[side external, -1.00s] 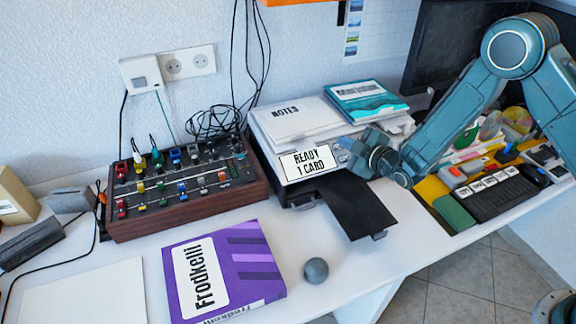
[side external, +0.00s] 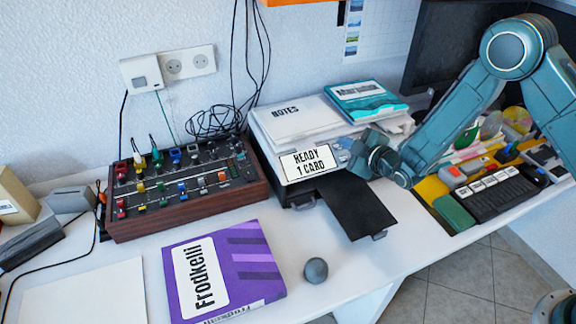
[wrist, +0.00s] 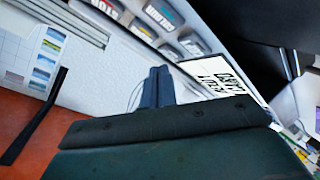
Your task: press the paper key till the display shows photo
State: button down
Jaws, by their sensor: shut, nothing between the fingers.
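The printer (side external: 270,160) stands on the white desk with its display (side external: 307,162) tilted up, reading "READY 1 CARD". The display also shows in the wrist view (wrist: 222,76), upside down. A row of labelled keys (wrist: 160,15) lies beside the display in the wrist view; their turned labels are hard to read, and I cannot tell which one is the paper key. My gripper (wrist: 156,74) is shut and empty, its fingertips over the panel by the keys. In the side view my gripper (side external: 357,160) is just right of the display and hides part of the keys. I cannot tell whether it touches a key.
A black tray (side external: 356,205) sticks out from the printer's front. Notes (side external: 290,115) and a teal book (side external: 365,98) lie on top.

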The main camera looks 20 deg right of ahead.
jog(key=shift+w+f, duration=0.35)
jog(key=shift+f, duration=0.35)
dwell(1.1)
jog(key=shift+s+r, duration=0.1)
jog(key=shift+r, duration=0.1)
jog(key=shift+s+r, duration=0.3)
jog(key=shift+r, duration=0.25)
jog(key=shift+s+r, duration=0.1)
jog(key=shift+r, duration=0.05)
dwell(0.4)
jog(key=shift+s+r, duration=0.4)
jog(key=shift+r, duration=0.3)
jog(key=shift+s+r, duration=0.35)
jog(key=shift+r, duration=0.3)
jog(key=shift+s+r, duration=0.4)
jog(key=shift+r, duration=0.3)
jog(key=shift+r, duration=0.1)
